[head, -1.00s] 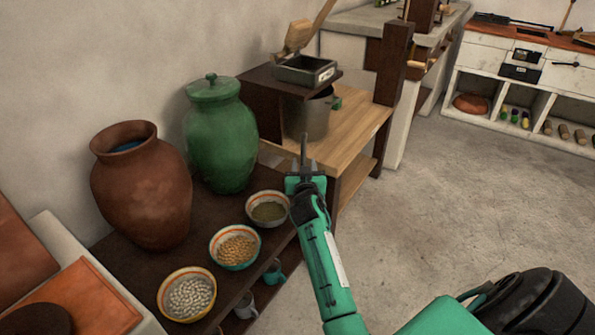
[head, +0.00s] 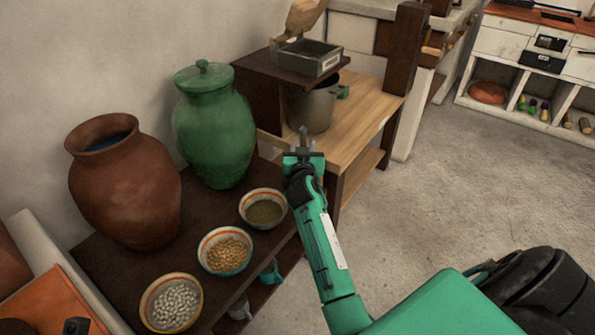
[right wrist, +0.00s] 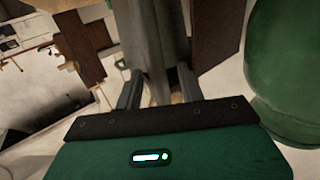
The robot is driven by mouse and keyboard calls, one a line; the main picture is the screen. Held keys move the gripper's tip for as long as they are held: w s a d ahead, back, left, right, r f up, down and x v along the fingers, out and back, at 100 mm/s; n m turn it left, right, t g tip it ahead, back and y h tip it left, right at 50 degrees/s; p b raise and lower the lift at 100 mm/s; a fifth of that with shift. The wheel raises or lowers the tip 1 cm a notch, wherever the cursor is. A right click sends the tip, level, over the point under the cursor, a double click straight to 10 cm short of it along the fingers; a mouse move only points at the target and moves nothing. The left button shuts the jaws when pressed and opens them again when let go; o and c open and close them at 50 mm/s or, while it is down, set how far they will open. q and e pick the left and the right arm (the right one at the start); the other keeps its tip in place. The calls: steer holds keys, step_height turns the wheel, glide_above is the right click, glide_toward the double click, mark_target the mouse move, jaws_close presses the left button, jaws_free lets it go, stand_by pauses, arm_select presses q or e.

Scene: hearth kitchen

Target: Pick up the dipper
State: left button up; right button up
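I cannot make out a dipper for certain in either view. My right gripper (head: 303,143) is just in front of the grey metal pot (head: 312,108), which stands under a small dark shelf. In the right wrist view the gripper's two fingers (right wrist: 159,90) are apart. A grey surface shows beyond and between them, probably the pot; I cannot tell whether a thin handle is there too. My left gripper is not in view.
A green lidded jar (head: 215,130) and a brown clay jar (head: 125,190) stand left on the dark table. Bowls of green grains (head: 263,208), yellow grains (head: 224,250) and white beans (head: 172,303) line its front edge. A grey tray (head: 306,57) sits above the pot. Floor at right is clear.

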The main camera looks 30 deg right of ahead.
jaws_close()
